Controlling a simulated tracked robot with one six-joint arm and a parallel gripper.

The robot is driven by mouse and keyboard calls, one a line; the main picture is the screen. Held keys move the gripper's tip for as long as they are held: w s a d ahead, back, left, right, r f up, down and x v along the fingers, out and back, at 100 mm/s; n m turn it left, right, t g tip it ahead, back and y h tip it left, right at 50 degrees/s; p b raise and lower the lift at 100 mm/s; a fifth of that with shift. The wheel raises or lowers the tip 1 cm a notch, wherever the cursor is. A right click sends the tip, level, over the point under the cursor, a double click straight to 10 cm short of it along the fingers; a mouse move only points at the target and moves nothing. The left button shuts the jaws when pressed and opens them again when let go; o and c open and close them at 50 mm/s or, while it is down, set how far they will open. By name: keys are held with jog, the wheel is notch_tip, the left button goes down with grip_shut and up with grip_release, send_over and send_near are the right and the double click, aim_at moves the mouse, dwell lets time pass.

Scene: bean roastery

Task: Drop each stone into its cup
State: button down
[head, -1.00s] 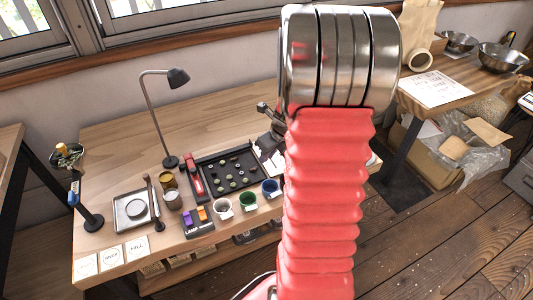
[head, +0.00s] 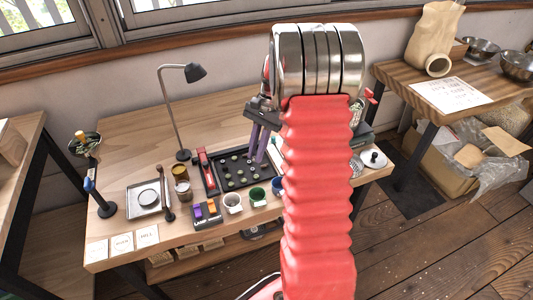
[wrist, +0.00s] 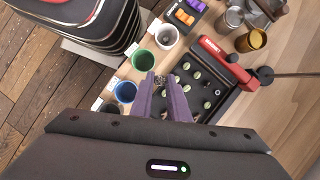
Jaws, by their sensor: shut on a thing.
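A dark tray (head: 217,190) on the table holds several pale green and black stones. The tray also shows in the wrist view (wrist: 238,97). A white cup (head: 232,204), a green cup (head: 257,198) and a blue cup (head: 278,188) stand in a row along its near side. In the wrist view the white (wrist: 166,37), green (wrist: 143,62) and blue (wrist: 125,92) cups carry small labels. My gripper (head: 261,158) points down over the tray's right part. In the wrist view its purple fingers (wrist: 161,80) are shut on a small dark stone (wrist: 160,83), partly hidden between the tips.
A red tool (head: 205,172) lies along the tray's left side. Amber and metal jars (head: 181,175), a holder with orange and purple blocks (head: 206,211) and a desk lamp (head: 183,155) stand nearby. The table's back is clear.

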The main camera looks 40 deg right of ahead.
jog(key=w+a+r+n+g+h, duration=0.1)
jog(key=w+a+n+h, duration=0.1)
jog(key=a+n, duration=0.4)
jog(key=w+a+r+n+g+h, duration=0.1)
jog(key=w+a+n, duration=0.3)
jog(key=a, duration=0.5)
jog(key=w+a+r+n+g+h, duration=0.1)
jog(key=w+a+r+n+h, duration=0.1)
jog(key=a+n, duration=0.5)
jog(key=shift+w+a+r+n+h, duration=0.15)
jog(key=shift+w+r+n+h, duration=0.25)
jog(key=shift+n, duration=0.4)
